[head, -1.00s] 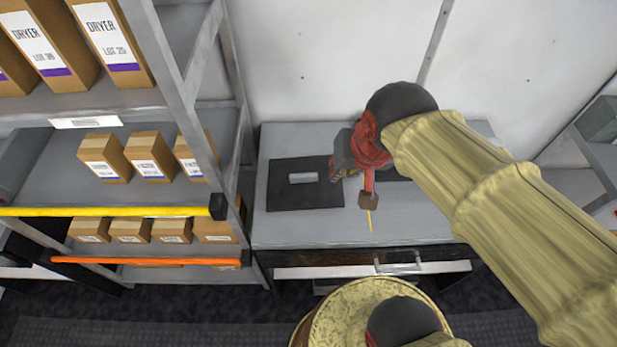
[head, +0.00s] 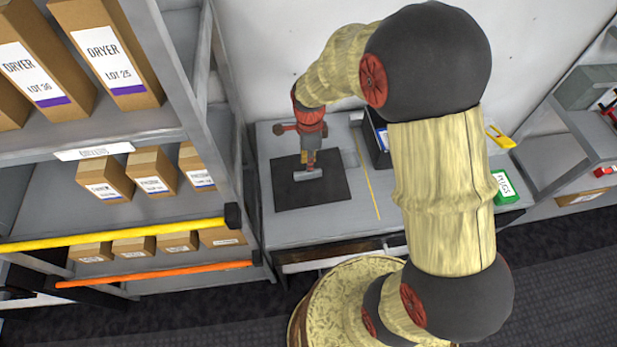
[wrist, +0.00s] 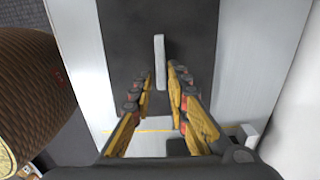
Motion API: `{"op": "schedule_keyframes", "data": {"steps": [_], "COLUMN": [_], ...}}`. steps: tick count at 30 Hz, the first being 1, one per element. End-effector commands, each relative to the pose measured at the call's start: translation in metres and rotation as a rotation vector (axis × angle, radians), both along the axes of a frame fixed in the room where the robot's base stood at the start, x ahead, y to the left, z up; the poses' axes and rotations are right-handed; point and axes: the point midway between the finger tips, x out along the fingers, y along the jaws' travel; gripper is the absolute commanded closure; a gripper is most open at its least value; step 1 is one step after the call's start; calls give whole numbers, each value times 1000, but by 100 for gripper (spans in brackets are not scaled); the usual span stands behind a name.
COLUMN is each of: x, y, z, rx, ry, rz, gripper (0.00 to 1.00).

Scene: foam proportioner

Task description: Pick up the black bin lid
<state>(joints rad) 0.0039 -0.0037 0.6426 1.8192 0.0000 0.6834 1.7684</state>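The black bin lid (head: 328,189) is a flat dark square with a light grey bar handle (head: 308,174). It lies flat on the grey table in the head view. In the wrist view the lid (wrist: 195,45) fills the middle, with the handle (wrist: 160,50) running lengthwise. My gripper (head: 308,165) points down over the handle. In the wrist view my gripper (wrist: 160,75) is open, with one finger on each side of the handle's near end and gaps showing. I cannot tell how far the fingertips are above the lid.
The grey table (head: 272,220) has a yellow line right of the lid. A shelf rack (head: 180,75) with cardboard boxes stands close on the left. A green box (head: 508,188) and a blue-and-white item (head: 380,135) are on the right. A wall stands behind.

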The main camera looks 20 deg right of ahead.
Motion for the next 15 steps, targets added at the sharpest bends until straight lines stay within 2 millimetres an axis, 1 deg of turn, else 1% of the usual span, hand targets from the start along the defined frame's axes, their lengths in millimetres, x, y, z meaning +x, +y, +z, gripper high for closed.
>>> {"op": "schedule_keyframes", "data": {"steps": [1, 3, 8, 15], "x": [-1, -1, 0, 1], "y": [0, 0, 1, 2], "z": [-8, -15, -25, -59], "rx": [0, 0, 0, -1], "ry": [4, 3, 2, 2], "rz": [0, 1, 3, 3], "gripper": [83, 83, 83, 83]}}
